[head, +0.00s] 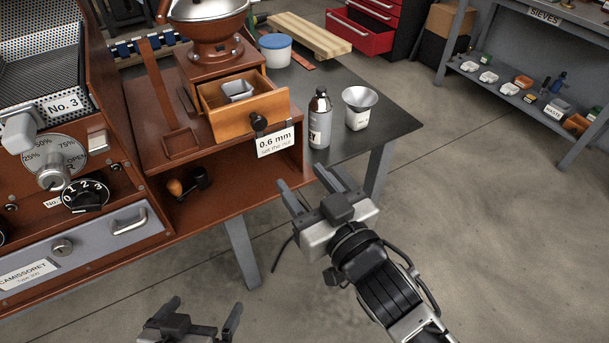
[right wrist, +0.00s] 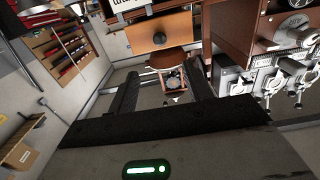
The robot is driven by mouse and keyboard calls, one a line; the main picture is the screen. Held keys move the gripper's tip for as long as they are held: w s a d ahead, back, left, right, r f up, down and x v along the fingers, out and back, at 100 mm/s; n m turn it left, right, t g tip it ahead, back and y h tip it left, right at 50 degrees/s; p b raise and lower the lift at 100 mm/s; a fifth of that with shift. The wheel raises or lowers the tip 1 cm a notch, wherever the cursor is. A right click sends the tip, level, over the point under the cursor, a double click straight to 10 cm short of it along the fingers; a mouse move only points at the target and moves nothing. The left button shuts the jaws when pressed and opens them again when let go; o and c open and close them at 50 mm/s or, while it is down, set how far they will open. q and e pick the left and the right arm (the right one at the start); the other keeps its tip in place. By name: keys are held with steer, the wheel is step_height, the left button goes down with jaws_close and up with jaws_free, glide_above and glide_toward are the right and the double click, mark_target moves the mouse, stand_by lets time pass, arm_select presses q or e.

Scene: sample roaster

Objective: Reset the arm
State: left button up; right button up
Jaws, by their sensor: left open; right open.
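My right gripper (head: 301,186) is open and empty in the head view, in the air in front of the table beside the roaster. Its two fingers also frame an empty gap in the right wrist view (right wrist: 163,88). My left gripper (head: 203,312) is at the bottom of the head view, open, with nothing seen between its fingers. The wooden drawer (head: 238,112) under the grinder is pulled out and holds a small grey metal cup (head: 237,90). The right gripper is below and to the right of that drawer, apart from it.
A dark bottle (head: 319,118) and a white container with a funnel (head: 359,107) stand on the dark table (head: 385,125). The roaster panel with its dial (head: 86,196) is at left. A sieve shelf (head: 530,98) stands at the back right. The floor (head: 480,230) at right is clear.

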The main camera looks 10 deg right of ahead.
stand_by(0.4)
steer(key=s+d+f+m+g+h, duration=0.1)
steer(key=s+d+f+g, duration=0.2)
steer(key=f, duration=0.6)
steer(key=s+d+f+g+h, duration=0.2)
steer(key=s+d+f+g, duration=0.1)
steer(key=s+d+f, duration=0.2)
step_height(320, 180, down, 4)
steer(key=shift+s+r+m, duration=0.1)
steer(key=shift+s+m, duration=0.3)
steer(key=shift+s, duration=0.85)
